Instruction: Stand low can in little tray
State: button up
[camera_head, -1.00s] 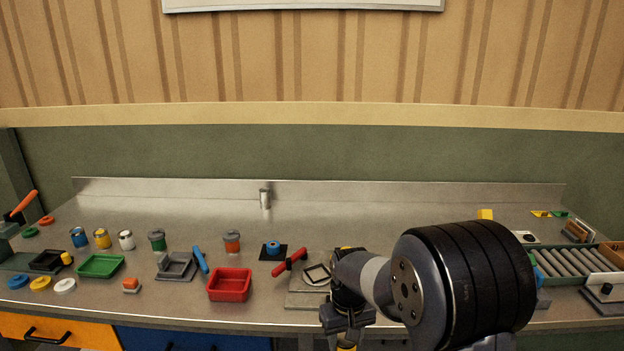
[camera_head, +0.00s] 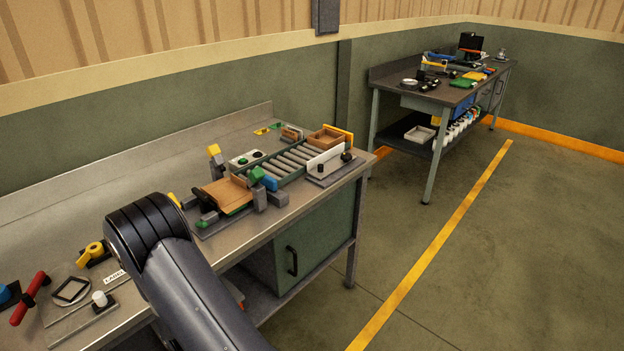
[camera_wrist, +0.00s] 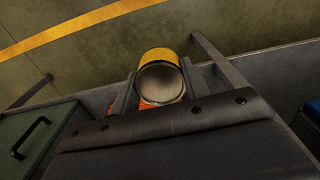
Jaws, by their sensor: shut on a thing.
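A yellow can (camera_wrist: 158,56) with a round grey end facing the camera is held between the two fingers of my gripper (camera_wrist: 158,80) in the wrist view. The fingers press on its sides. Green floor with a yellow line shows beyond it. In the head view my arm hides the gripper and the can. I cannot tell which container is the little tray: a tan wooden box (camera_head: 322,143) sits at the conveyor's far end, and a small white tray (camera_head: 420,134) lies on the lower shelf of the far bench.
The near bench (camera_head: 150,175) carries a roller conveyor (camera_head: 288,165), a brown tilted board (camera_head: 225,194) and a red-handled tool (camera_head: 30,297). A far bench (camera_head: 395,80) holds several tools. Floor right of the near bench is clear.

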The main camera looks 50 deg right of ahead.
aim_at(326, 146)
jog(key=l+z, duration=0.15)
jog(key=l, duration=0.6)
jog(key=i+l+z, duration=0.15)
jog(key=l, duration=0.6)
jog(key=k, duration=0.05)
